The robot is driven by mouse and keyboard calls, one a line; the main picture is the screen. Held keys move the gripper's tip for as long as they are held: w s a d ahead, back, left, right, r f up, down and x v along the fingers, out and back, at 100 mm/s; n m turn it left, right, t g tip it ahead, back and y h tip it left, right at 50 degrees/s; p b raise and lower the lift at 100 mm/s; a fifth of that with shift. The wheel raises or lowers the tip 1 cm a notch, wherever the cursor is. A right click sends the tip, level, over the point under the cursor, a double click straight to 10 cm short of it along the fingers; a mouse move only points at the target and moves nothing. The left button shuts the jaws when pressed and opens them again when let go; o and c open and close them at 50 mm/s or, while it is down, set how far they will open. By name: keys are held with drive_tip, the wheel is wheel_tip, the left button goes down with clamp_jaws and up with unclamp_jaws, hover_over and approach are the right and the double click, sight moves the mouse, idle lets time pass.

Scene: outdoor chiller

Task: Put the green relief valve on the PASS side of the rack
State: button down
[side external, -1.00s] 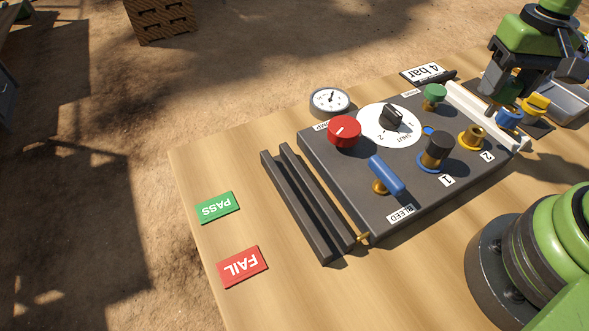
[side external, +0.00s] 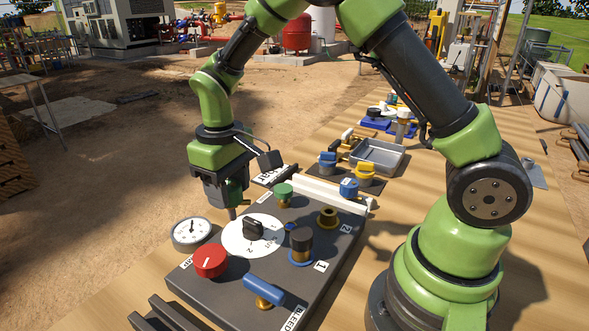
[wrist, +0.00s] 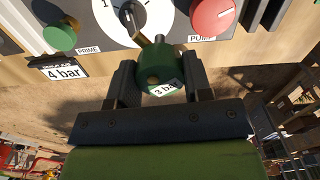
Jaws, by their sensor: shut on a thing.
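The green relief valve (wrist: 160,68) has a round green body, a brass stem and a "3 bar" tag. It is between the two fingers of my gripper (wrist: 160,82) in the wrist view, and the gripper is shut on it. In the side external view my gripper (side external: 232,198) hangs beside the far edge of the dark test panel, between the gauge and the green knob. The valve is mostly hidden there. The rack's two dark rails (side external: 165,314) show at the bottom left, cut off by the frame. The PASS and FAIL labels are out of view.
The dark panel (side external: 318,268) carries a red knob (side external: 210,261), a green knob (side external: 283,192), a black selector (side external: 254,229) and a blue bleed lever (side external: 264,288). A gauge (side external: 191,232) stands beside it. Blue and yellow valves and a grey tray (side external: 378,154) stand farther back.

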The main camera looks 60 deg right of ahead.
drive_tip(key=a+n, duration=0.1)
drive_tip(key=a, duration=0.5)
drive_tip(key=w+a+n, duration=0.1)
drive_tip(key=a, duration=0.2)
drive_tip(key=shift+n, duration=0.3)
drive_tip(key=s+a+n, duration=0.1)
drive_tip(key=a+n, duration=0.1)
drive_tip(key=a, duration=0.7)
drive_tip(key=shift+s+n, duration=0.3)
drive_tip(key=shift+f, duration=2.5)
drive_tip(key=shift+f, duration=0.35)
drive_tip(key=shift+f, duration=1.15)
drive_tip(key=shift+f, duration=0.3)
drive_tip(key=shift+f, duration=0.7)
